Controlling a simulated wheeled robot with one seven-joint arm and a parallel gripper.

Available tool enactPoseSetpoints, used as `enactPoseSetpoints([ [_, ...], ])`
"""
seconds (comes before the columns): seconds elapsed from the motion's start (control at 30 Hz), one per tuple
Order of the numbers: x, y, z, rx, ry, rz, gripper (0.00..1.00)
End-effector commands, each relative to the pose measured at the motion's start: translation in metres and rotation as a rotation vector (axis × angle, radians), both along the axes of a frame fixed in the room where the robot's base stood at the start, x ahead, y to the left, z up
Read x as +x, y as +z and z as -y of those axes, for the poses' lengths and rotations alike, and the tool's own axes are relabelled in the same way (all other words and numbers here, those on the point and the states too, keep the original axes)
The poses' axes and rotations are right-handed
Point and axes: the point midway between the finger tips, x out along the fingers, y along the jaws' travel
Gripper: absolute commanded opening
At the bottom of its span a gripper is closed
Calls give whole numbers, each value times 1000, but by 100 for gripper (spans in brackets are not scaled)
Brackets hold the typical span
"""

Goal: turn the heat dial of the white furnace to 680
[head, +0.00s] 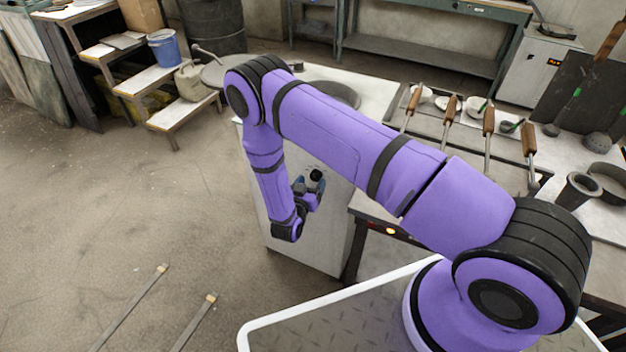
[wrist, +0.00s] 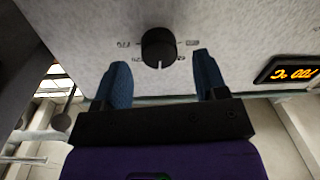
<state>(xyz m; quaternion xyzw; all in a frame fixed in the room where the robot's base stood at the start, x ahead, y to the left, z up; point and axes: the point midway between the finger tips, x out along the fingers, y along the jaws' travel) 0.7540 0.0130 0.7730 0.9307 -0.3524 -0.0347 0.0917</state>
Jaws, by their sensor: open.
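The white furnace (head: 322,235) stands near the middle of the head view, partly behind my arm. Its black round heat dial (head: 316,174) is on the front panel. In the wrist view the dial (wrist: 158,47) has a white pointer mark and small numbers around it, too blurred to read surely. An orange display (wrist: 289,73) beside it appears upside down and seems to read 700 °C. My gripper (wrist: 161,70) is open and empty, its two blue fingers just short of the dial, one to each side. In the head view my gripper (head: 306,191) is close to the dial.
A workbench with ladles (head: 488,120) and bowls is right of the furnace. A stepped stand with a blue bucket (head: 165,48) is at the back left. Another white cabinet (head: 540,68) stands at the back right. The floor left of the furnace is mostly clear.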

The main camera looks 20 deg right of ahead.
Motion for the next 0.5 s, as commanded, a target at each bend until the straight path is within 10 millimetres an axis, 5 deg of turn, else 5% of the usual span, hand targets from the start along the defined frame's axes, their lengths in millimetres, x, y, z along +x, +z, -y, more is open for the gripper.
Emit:
enactPoseSetpoints([
  [0.5, 15, 0, 13, 1, 1, 1, 66],
])
